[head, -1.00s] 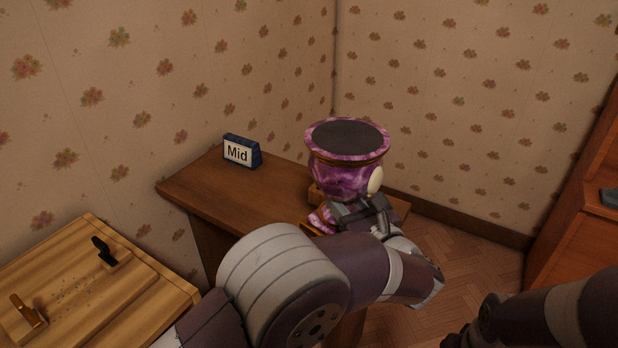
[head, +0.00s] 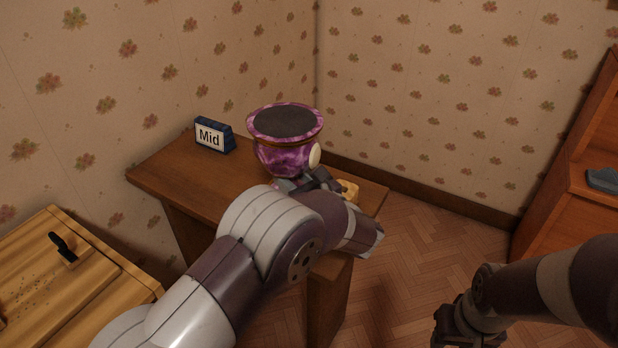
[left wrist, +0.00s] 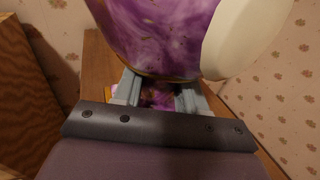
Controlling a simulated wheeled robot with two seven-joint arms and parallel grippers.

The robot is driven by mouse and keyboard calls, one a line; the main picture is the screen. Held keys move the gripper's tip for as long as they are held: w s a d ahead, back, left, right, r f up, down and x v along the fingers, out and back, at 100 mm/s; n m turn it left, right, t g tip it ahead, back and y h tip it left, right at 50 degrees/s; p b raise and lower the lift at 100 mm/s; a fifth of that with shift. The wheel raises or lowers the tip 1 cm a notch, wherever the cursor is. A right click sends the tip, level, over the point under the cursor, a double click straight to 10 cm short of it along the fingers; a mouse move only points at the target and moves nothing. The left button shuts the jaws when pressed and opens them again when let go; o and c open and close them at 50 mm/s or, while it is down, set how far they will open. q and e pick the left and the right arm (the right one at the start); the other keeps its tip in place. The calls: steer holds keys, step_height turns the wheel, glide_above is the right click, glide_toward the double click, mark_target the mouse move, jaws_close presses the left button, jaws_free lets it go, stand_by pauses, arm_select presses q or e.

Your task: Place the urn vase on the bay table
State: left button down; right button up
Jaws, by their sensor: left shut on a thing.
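The urn vase (head: 283,158) is purple and marbled, with a dark flat top and a pale round patch on its side. It is upright over a brown wooden table (head: 170,179), which carries a sign reading "Mid" (head: 211,136). My left gripper (head: 305,183) is shut on the vase's narrow lower part; the left wrist view shows its two fingers (left wrist: 160,95) on either side of the purple stem. The foot is hidden behind my arm, so I cannot tell whether it touches the table. My right gripper (head: 455,325) is at lower right, away from the vase; its jaws are unclear.
A small yellowish object (head: 349,188) shows at the table's right end, partly hidden. A light wooden chest (head: 95,270) stands at lower left. A reddish wooden cabinet (head: 560,205) stands at right. Papered walls close off the back; parquet floor lies between.

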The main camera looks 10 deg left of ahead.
arm_select(q)
steer(key=shift+w+a+f, duration=0.2)
steer(key=shift+w+a, duration=0.1)
steer(key=shift+a, duration=0.1)
steer(key=shift+f, duration=1.9)
steer(key=shift+b, duration=0.35)
steer(key=shift+f, duration=0.15)
steer(key=c, duration=0.6)
jaws_free()
steer(key=shift+s+f, duration=0.1)
steer(key=v, duration=1.2)
